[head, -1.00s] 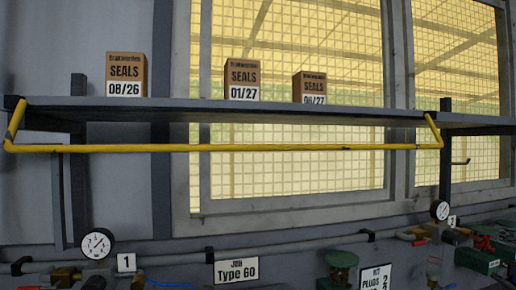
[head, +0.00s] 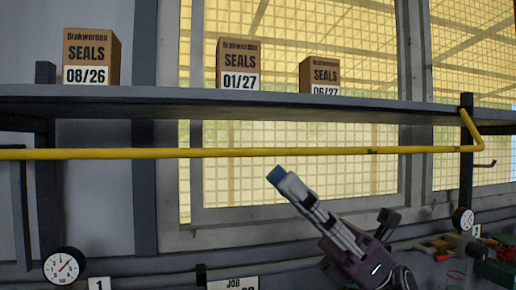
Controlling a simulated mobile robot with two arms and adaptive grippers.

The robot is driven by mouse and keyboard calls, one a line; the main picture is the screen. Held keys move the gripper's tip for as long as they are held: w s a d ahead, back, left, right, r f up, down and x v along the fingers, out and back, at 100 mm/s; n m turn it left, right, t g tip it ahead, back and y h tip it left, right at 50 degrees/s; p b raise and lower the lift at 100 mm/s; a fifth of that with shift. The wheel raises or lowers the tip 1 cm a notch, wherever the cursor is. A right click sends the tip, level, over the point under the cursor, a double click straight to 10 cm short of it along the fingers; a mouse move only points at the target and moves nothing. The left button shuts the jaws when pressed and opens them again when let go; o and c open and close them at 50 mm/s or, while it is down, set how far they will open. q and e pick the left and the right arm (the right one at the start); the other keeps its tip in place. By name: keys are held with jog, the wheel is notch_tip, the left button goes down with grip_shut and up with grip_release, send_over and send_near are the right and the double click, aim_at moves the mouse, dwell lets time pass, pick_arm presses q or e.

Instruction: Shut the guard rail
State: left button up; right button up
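The guard rail is a yellow bar (head: 240,153) that runs across the head view, below the front edge of the grey shelf (head: 280,103). Its right end bends up along a short yellow arm (head: 469,128) to the shelf's right part. Its left end is out of view. My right gripper (head: 276,176) comes up from the lower right, with its blue tip pointing up and left. The tip shows just below the rail, with a small gap in the picture. It holds nothing that I can see; whether its fingers are apart cannot be made out. My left gripper is out of view.
Several boxes marked SEALS stand on the shelf: one at left (head: 91,57), one in the middle (head: 238,64), one at right (head: 319,76). Gauges sit below at left (head: 64,267) and right (head: 463,220). A meshed window lies behind.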

aim_at(257, 153)
jog(key=p+x, duration=0.3)
jog(key=x, duration=0.3)
jog(key=shift+s+d, duration=0.1)
jog(key=shift+s, duration=0.05)
jog(key=shift+a+r, duration=0.3)
jog(key=shift+a, duration=0.1)
jog(key=shift+s, duration=0.1)
grip_shut()
